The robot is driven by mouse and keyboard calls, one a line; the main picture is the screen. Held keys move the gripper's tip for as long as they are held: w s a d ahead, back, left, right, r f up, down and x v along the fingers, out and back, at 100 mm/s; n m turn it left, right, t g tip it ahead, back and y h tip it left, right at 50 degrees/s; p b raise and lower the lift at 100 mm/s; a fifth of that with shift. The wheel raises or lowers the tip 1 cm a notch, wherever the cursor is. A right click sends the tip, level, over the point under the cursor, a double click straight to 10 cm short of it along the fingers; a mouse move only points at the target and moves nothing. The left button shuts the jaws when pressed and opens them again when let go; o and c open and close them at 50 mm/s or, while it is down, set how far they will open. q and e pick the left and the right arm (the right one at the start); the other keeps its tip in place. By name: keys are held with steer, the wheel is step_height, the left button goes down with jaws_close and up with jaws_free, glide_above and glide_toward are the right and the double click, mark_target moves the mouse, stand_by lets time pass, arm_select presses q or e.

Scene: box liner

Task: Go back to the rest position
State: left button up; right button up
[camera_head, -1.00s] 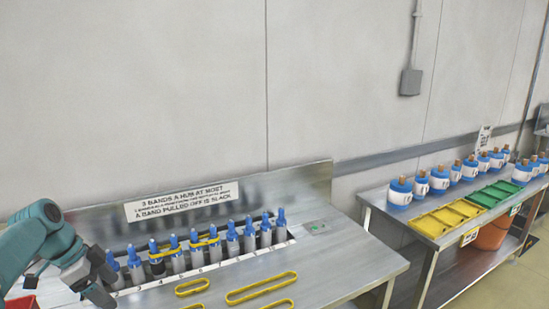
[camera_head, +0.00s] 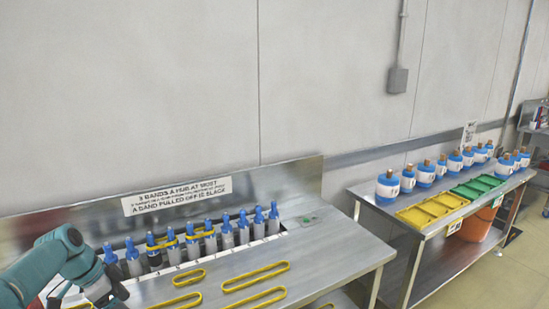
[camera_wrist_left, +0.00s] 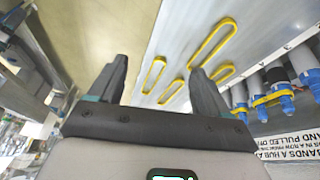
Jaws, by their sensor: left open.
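My left arm comes in at the lower left of the head view, over the near left part of the steel bench (camera_head: 330,262). In the left wrist view my left gripper (camera_wrist_left: 160,88) is open, with nothing between its two dark fingers. Its fingertips are cut off or hard to make out in the head view. Beyond the fingers, several yellow bands (camera_wrist_left: 212,42) lie flat on the bench. My right gripper is in neither view.
A row of blue-topped hubs (camera_head: 227,236) stands along the bench back, with yellow bands around some. A sign (camera_head: 177,195) is on the backboard. On the right, another table holds blue-and-white jars (camera_head: 387,188), a yellow tray (camera_head: 432,209) and a green tray (camera_head: 478,187). An orange bin (camera_head: 474,226) sits below.

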arm_select(q)
steer(key=s+d+f+n+g, duration=0.1)
steer(key=s+d+f+n, duration=0.35)
steer(key=d+f, duration=0.6)
steer(key=s+d+f+n, duration=0.3)
steer(key=s+d+f, duration=0.3)
steer(key=f, duration=0.8)
steer(key=s+d+f+n, duration=0.2)
steer(key=s+d, duration=0.3)
steer(key=s, duration=0.3)
steer(key=s+d+f+n, duration=0.2)
steer(key=s+d, duration=0.3)
steer(key=s, duration=0.4)
steer(key=shift+f+g, duration=0.15)
steer(key=shift+g, duration=0.25)
steer(key=shift+w+d+n, duration=0.1)
steer(key=shift+n, duration=0.15)
